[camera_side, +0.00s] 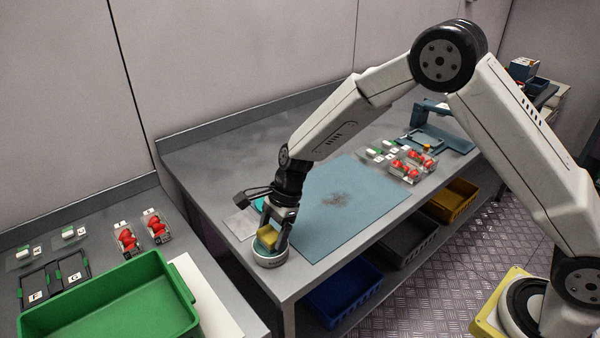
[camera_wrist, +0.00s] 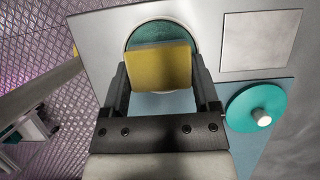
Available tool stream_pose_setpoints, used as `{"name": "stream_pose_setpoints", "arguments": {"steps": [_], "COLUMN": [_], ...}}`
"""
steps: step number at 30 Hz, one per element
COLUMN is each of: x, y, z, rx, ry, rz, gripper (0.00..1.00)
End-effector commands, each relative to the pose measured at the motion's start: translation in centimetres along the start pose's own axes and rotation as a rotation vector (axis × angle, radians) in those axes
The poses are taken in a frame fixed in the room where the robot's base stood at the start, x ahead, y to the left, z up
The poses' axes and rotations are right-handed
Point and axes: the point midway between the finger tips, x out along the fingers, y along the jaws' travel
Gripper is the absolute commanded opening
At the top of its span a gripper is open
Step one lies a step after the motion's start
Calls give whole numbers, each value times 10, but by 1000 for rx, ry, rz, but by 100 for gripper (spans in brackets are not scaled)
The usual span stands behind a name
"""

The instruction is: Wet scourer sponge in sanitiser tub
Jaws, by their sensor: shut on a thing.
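The scourer sponge (camera_wrist: 160,68) is yellow and sits between the two fingers of my gripper (camera_wrist: 162,85), which is shut on it. The sanitiser tub (camera_side: 270,257) is a round, pale tub with teal inside, at the front left corner of the bench. In the wrist view the teal inside of the tub (camera_wrist: 160,30) shows behind the sponge. In the side view my gripper (camera_side: 269,238) points down over the tub, with the sponge (camera_side: 268,234) at its mouth. I cannot tell whether the sponge touches the liquid.
A teal lid with a pale knob (camera_wrist: 256,108) lies beside the tub, and a pale square plate (camera_wrist: 261,40) is close by. A blue mat (camera_side: 345,205) with a dark smudge covers the bench middle. A green crate (camera_side: 110,300) is at left.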

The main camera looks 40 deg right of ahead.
Motion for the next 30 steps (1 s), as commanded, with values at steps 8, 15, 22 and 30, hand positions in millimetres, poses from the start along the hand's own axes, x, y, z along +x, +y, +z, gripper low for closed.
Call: {"name": "stream_pose_setpoints", "arguments": {"steps": [8, 15, 22, 30], "x": [-15, -27, -39, -53], "y": [0, 0, 0, -1], "z": [6, 11, 16, 22], "rx": [-1, 0, -1, -1], "ry": [0, -1, 0, -1], "rz": [-2, -2, -1, -2], "gripper": [31, 31, 31, 31]}}
